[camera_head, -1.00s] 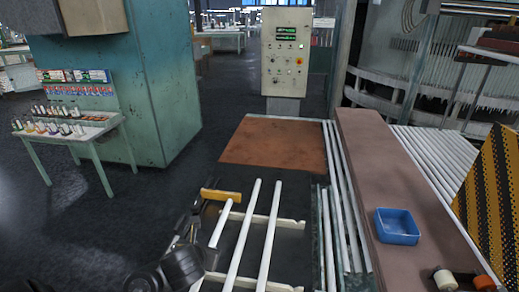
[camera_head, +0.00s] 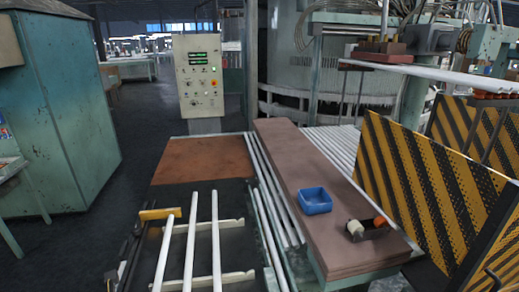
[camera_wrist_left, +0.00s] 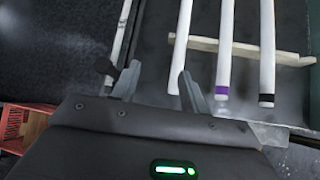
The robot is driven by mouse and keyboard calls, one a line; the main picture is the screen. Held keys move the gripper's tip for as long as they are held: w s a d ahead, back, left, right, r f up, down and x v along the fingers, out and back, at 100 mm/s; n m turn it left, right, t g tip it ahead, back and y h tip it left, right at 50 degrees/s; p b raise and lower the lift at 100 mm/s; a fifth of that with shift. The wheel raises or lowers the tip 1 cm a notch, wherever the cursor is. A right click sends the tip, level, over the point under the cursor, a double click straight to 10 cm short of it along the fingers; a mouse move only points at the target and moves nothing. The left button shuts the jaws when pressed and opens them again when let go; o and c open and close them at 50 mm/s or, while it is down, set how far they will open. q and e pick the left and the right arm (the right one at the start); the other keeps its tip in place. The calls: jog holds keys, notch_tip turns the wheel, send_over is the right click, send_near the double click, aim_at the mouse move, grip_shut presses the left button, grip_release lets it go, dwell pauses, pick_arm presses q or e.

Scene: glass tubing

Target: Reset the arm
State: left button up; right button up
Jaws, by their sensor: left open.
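My left gripper (camera_wrist_left: 158,75) is open in the left wrist view, with nothing between its two fingers. White glass tubes lie side by side beyond the fingers; one has a purple band (camera_wrist_left: 222,89) and another a black band (camera_wrist_left: 267,99) near the end. The right fingertip is close to a tube (camera_wrist_left: 180,45); whether they touch I cannot tell. In the head view three white tubes (camera_head: 191,245) lie across pale crossbars (camera_head: 235,276). Neither gripper can be made out in the head view.
A brown bench (camera_head: 290,165) holds a blue tray (camera_head: 315,200) and a tape dispenser (camera_head: 367,229). A yellow-black striped barrier (camera_head: 410,175) stands at the right. A control panel (camera_head: 199,75) stands behind a brown board (camera_head: 200,160).

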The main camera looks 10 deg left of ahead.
pick_arm(q)
jog(key=s+d+f+n+g+h, duration=0.15)
jog(key=s+d+f+n, duration=0.35)
jog(key=n, duration=0.5)
jog(key=s+d+f+n+g+h, duration=0.1)
jog(key=s+d+f+n+h, duration=0.15)
jog(key=s+n, duration=0.65)
jog(key=s+d+f+n+g+h, duration=0.15)
jog(key=s+d+f+n, duration=0.3)
jog(key=n, duration=0.75)
notch_tip(320, 180, down, 32)
jog(key=r+g+b, duration=0.1)
jog(key=g+b, duration=0.1)
jog(key=b, duration=0.5)
jog(key=s+a+f+b, duration=0.1)
jog(key=s+f+b, duration=0.1)
jog(key=s+f, duration=0.6)
jog(key=s+a+f+g+y+b, duration=0.1)
jog(key=s+f+b, duration=0.2)
jog(key=s+f, duration=0.5)
notch_tip(320, 180, down, 6)
jog(key=shift+s+a+r, duration=0.1)
jog(key=shift+s+a, duration=0.05)
jog(key=shift+s, duration=0.2)
pick_arm(e)
notch_tip(320, 180, down, 12)
jog(key=shift+w, duration=0.15)
